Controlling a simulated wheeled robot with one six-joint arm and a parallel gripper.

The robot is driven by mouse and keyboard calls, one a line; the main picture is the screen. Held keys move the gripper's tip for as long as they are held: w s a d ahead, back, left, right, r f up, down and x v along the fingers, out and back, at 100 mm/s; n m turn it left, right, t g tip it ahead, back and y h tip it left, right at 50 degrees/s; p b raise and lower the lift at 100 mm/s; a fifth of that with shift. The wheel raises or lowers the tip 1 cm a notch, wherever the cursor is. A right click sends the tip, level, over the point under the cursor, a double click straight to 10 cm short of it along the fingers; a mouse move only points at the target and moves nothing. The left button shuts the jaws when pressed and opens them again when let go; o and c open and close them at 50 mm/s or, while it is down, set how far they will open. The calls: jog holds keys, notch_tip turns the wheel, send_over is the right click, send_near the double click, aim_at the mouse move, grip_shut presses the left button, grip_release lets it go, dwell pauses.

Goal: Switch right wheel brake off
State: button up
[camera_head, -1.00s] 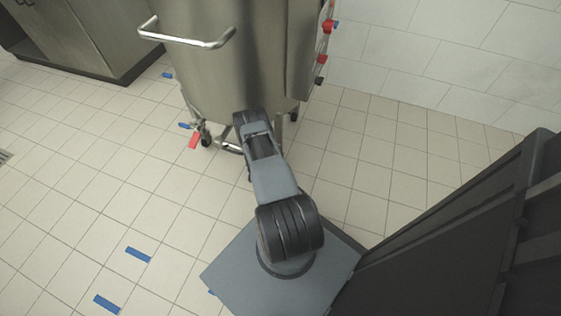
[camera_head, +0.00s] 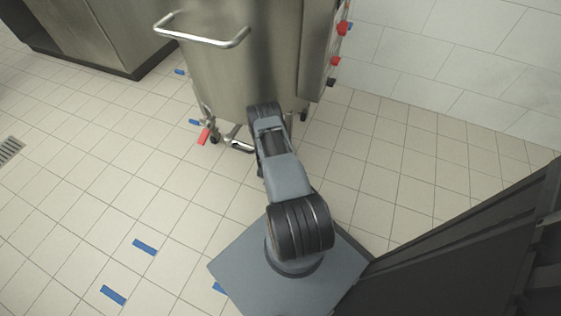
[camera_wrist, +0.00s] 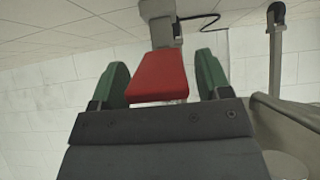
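In the wrist view, a red brake pedal (camera_wrist: 158,76) on a grey mount (camera_wrist: 165,33) shows between the two green fingers of my gripper (camera_wrist: 162,78). The fingers stand apart. The pedal is nearer the left finger, with a gap to the right one; I cannot tell whether it touches either. In the head view, the steel vessel (camera_head: 225,70) stands on wheels. A red pedal (camera_head: 204,136) shows by its left wheel (camera_head: 213,140). Another wheel (camera_head: 303,116) shows to the right. My arm hides my gripper and part of the vessel's underside there.
Red knobs (camera_head: 342,28) line the vessel's right side, and a handle (camera_head: 205,40) juts out at its upper left. A steel cabinet (camera_head: 95,40) stands at the upper left. Blue tape (camera_head: 144,247) marks the tiled floor, which is open at left and right of the vessel.

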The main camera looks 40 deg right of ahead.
jog(key=p+v, duration=0.5)
jog(key=v, duration=0.8)
jog(key=shift+a+r, duration=0.2)
jog(key=shift+a, duration=0.1)
jog(key=shift+s, duration=0.2)
